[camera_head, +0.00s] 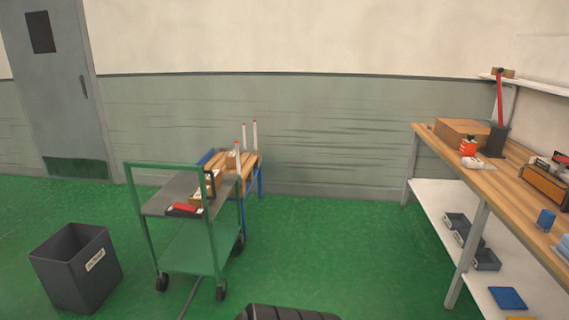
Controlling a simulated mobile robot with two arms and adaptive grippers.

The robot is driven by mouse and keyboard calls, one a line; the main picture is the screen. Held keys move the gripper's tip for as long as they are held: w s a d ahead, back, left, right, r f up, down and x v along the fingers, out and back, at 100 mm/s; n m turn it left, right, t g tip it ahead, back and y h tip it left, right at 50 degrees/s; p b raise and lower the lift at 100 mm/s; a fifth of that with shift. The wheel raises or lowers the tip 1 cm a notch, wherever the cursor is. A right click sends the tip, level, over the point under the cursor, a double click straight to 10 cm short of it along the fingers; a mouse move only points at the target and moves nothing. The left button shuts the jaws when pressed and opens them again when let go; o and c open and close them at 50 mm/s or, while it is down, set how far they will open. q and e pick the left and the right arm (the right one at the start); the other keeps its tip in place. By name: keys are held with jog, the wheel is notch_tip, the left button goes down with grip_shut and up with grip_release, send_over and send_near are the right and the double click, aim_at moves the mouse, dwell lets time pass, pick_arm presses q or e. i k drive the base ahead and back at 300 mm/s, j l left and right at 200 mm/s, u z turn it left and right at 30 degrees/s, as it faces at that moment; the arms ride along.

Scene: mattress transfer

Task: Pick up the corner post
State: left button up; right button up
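Three slim white posts with red tips stand upright at the wooden-topped stand behind the green cart. One post (237,160) is nearer, and two posts (255,136) stand close together behind it. I cannot tell which of them is the corner post. The stand (250,174) has a slatted wooden top and blue legs, and the cart partly hides it. Neither of my grippers shows in the head view.
A dark bin (76,270) stands at left. A long workbench (480,183) with tools runs along the right. Green floor between cart and workbench is clear.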

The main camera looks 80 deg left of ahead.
aim_at(236, 142)
jog(key=j+u, duration=0.25)
jog(key=u, duration=0.2)
jog(key=j+u, duration=0.2)
jog(key=u, duration=0.3)
jog(key=i+j+u, duration=0.1)
jog(key=u, duration=0.35)
jog(key=i+j+u, duration=0.15)
jog(key=u, duration=0.3)
jog(key=i+j+u, duration=0.1)
jog(key=j+u, duration=0.15)
jog(key=u, duration=0.2)
jog(key=i+j+u, duration=0.45)
jog(key=i, duration=0.65)
jog(key=i+u, duration=0.45)
jog(key=i, duration=0.7)
jog(key=i+l+u, duration=0.1)
jog(key=u, duration=0.3)
jog(key=i+l+u, duration=0.1)
jog(key=l+u, duration=0.4)
jog(key=u, duration=0.3)
jog(key=i, duration=0.05)
